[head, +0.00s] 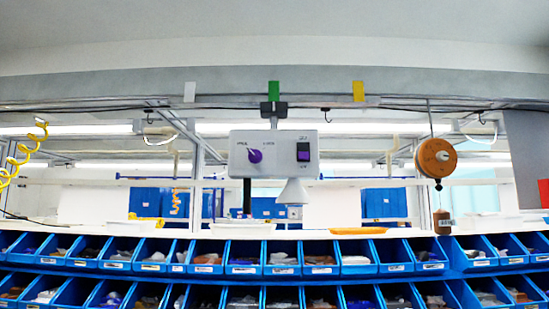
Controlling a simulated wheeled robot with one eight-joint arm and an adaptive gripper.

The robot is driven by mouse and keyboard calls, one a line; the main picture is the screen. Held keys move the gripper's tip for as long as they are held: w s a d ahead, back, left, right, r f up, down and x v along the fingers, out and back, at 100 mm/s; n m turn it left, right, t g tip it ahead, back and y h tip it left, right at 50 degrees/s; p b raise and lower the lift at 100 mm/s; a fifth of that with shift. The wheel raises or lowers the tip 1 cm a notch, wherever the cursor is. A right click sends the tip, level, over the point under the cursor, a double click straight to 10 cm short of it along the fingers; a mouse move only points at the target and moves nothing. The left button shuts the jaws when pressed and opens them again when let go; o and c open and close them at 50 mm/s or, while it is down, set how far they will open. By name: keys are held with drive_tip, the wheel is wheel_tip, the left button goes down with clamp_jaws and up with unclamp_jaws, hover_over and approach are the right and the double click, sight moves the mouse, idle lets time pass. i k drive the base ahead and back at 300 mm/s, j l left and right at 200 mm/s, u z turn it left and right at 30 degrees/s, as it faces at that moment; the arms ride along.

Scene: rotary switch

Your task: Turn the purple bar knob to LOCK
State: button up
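The purple bar knob (255,156) is on the left part of the front of a light grey box (278,150) in the upper middle of the head view. Its bar is tilted, with the upper end leaning to the upper left. Small lettering stands above the knob on the left and on the right; it is too small to read surely, though the right one may read LOCK. My gripper is not in view, and nothing covers the knob.
A dark rocker switch with purple (303,151) is right of the knob. A white cone (293,190) and a dark post (247,194) are below the box. Blue bins (245,249) fill rows underneath. An orange reel (436,157) hangs at right, a yellow coiled hose (25,155) at left.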

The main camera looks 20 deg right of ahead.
sight(255, 156)
drive_tip(key=l+u, duration=0.1)
drive_tip(key=u, duration=0.3)
drive_tip(key=l+u, duration=0.1)
drive_tip(key=u, duration=0.25)
drive_tip(key=l+u, duration=0.1)
drive_tip(key=u, duration=0.65)
drive_tip(key=k+l+u, duration=0.1)
drive_tip(key=k+l, duration=0.2)
drive_tip(key=l, duration=0.15)
